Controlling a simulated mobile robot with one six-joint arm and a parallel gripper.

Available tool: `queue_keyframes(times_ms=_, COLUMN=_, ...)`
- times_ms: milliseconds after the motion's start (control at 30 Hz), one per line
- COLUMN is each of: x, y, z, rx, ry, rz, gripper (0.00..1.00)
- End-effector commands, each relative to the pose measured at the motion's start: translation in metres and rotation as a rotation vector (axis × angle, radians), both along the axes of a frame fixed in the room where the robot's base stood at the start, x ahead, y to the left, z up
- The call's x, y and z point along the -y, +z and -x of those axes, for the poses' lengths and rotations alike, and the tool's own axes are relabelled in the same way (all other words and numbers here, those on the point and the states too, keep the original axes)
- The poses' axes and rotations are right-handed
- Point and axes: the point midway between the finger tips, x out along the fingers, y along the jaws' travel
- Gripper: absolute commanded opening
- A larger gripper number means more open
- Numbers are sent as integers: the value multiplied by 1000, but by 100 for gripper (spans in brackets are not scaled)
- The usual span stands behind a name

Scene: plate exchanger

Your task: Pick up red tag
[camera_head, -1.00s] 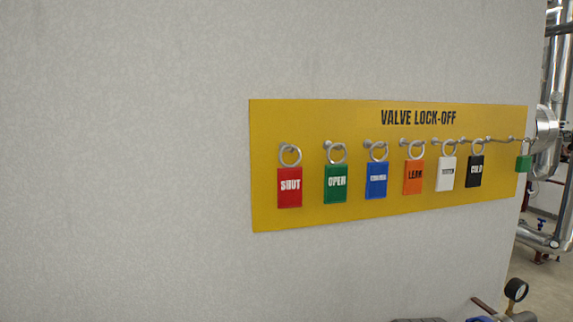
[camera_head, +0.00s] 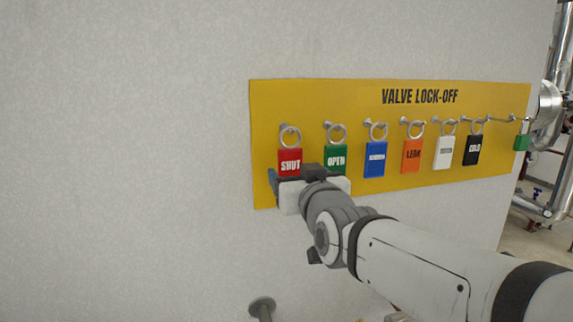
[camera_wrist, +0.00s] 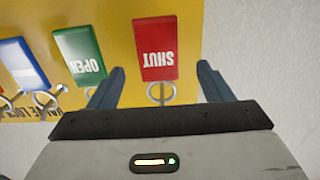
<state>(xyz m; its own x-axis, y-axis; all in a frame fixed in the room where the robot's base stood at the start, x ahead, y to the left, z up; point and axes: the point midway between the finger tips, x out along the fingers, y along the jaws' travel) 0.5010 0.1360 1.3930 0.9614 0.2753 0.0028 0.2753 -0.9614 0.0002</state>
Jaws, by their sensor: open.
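The red tag marked SHUT (camera_head: 289,160) hangs by a metal ring from a peg at the left end of the yellow VALVE LOCK-OFF board (camera_head: 320,95). My gripper (camera_head: 297,177) is at the lower part of the tag in the head view and hides its bottom edge. In the wrist view, which is upside down, the red tag (camera_wrist: 155,48) lies between the two open fingers of my gripper (camera_wrist: 160,68), with its ring toward the palm. There is a gap on each side. I cannot tell whether the fingertips reach the tag's depth.
The green OPEN tag (camera_head: 336,155) hangs just right of the red one, close to a finger in the wrist view. Blue (camera_head: 375,160), orange (camera_head: 412,156), white (camera_head: 444,153) and black (camera_head: 473,150) tags follow. The wall left of the board is bare.

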Motion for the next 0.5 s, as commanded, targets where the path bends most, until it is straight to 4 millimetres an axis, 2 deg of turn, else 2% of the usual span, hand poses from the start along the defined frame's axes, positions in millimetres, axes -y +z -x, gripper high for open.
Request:
queue_keyframes(times_ms=333, x=-8, y=3, z=-32, rx=-4, ry=0, rz=1, gripper=73)
queue_keyframes(times_ms=500, x=-14, y=3, z=-54, rx=-5, ry=1, rz=1, gripper=73)
